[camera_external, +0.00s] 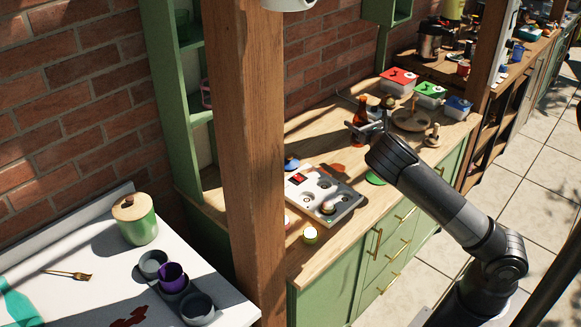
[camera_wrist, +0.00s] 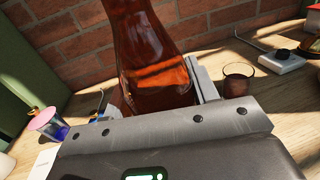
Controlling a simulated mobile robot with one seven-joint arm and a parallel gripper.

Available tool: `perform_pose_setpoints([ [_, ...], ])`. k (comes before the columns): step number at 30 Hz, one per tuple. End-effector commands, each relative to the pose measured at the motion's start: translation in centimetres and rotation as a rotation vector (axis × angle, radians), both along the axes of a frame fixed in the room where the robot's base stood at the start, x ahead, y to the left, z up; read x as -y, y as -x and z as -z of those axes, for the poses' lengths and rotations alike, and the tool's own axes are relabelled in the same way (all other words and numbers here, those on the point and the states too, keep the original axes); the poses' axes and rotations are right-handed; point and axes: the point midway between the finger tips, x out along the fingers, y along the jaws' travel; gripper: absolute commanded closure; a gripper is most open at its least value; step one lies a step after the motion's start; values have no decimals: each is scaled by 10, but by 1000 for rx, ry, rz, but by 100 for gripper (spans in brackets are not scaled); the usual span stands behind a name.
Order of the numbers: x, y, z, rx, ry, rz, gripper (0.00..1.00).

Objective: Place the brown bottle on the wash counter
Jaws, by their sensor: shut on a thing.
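The brown bottle (camera_external: 361,112) is upright, with a slim neck, over the wooden counter (camera_external: 330,123) near the brick wall. In the wrist view the bottle (camera_wrist: 152,62) fills the middle, reddish-brown and glassy, its lower part hidden behind my gripper's body. My gripper (camera_external: 366,128) is shut on the bottle, one finger on each side. I cannot tell whether the bottle's base touches the counter. A white-topped counter (camera_external: 95,240) stands at the lower left, beyond a wooden post; I cannot tell for certain that it is the wash counter.
A wooden post (camera_external: 258,150) stands between the two counters. A board with round wells (camera_external: 322,195) lies left of my gripper. Lidded boxes (camera_external: 398,82) and a round wooden board (camera_external: 411,120) are to the right. The white top holds a green jar (camera_external: 142,230) and cups (camera_external: 172,278).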

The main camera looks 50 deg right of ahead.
Motion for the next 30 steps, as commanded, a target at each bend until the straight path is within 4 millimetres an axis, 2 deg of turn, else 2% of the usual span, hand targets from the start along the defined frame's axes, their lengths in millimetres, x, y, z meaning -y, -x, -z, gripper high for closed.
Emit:
perform_pose_setpoints([
  [1,25,6,-6,2,1,26,79],
  [3,51,13,-12,-1,3,51,79],
  [6,79,23,-19,-3,2,80,79],
  [11,101,30,-23,-5,3,101,79],
  [14,98,25,-18,-8,4,104,79],
  [24,49,-31,26,-8,3,103,79],
  [30,31,-52,43,-6,3,105,79],
])
